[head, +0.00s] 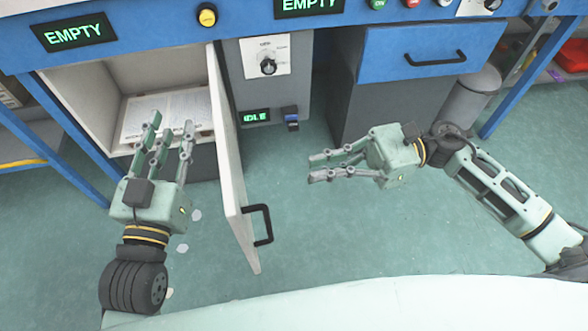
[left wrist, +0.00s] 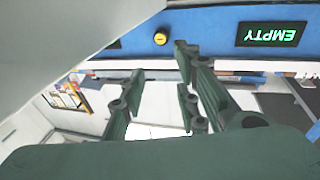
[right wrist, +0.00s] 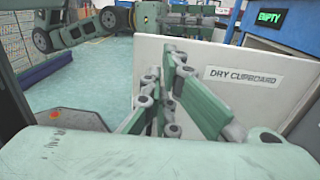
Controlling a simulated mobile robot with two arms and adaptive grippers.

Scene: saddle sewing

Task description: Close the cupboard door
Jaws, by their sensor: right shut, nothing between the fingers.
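The cupboard door (head: 233,180) is white and stands open, swung out from the cupboard (head: 100,88), with a black handle (head: 262,225) on its right face. In the right wrist view the door (right wrist: 210,55) carries a "DRY CUPBOARD" label (right wrist: 243,77). My left gripper (head: 170,125) is open and empty before the cupboard opening, left of the door. Its spread fingers also show in the left wrist view (left wrist: 158,105). My right gripper (head: 310,168) is shut and empty, right of the door, its fingers pointing toward it. I see a gap between them in the head view.
White sheets (head: 165,112) lie inside the cupboard. Right of it are a grey panel with a knob (head: 268,66) and a blue drawer (head: 425,50). A grey bin (head: 470,100) stands at the right. Green floor (head: 330,235) is clear right of the door.

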